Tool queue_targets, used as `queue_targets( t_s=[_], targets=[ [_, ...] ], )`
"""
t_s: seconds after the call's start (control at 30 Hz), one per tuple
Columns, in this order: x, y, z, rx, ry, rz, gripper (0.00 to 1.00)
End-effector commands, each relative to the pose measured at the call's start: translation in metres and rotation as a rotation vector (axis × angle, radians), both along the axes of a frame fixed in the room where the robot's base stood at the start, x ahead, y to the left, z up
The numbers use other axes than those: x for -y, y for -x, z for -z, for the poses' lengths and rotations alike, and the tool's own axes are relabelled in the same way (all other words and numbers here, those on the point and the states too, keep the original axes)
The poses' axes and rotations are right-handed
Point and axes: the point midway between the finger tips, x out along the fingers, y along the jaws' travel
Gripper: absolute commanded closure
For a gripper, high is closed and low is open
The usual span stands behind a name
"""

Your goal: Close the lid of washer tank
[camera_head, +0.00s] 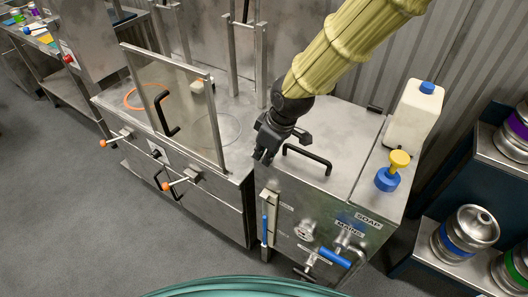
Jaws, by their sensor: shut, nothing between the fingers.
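The washer tank (283,213) is a steel box with "SOAP" and "MAINS" labels, valves and pipes on its front. Its lid (325,135) is a flat steel panel lying level on the tank top, with no gap that I can make out. A black bar handle (309,160) stands on the lid near its front edge. My gripper (264,157) is shut and empty, pointing down at the left front of the lid, left of the handle and apart from it. Whether its fingertips touch the lid or the tank edge, I cannot tell. The arm hides part of the lid's back left.
A steel machine with an upright clear panel (185,108) stands close on the left. A white jug (416,113) and a blue and yellow cap piece (388,180) are on the tank's right side. Kegs (468,234) sit on shelves at right. The floor in front is clear.

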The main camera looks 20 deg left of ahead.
Motion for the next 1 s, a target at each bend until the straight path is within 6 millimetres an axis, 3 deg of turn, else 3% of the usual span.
queue_targets(
  t_s=[0.03,0.37,0.8,1.0],
  targets=[
    [0.004,0.007,0.000,-0.014,0.011,-0.002,1.00],
    [0.003,0.002,-0.045,0.005,-0.002,0.002,1.00],
    [0.018,0.024,-0.112,0.010,-0.007,0.003,1.00],
    [0.021,0.029,-0.129,0.009,-0.006,0.004,1.00]
  ],
)
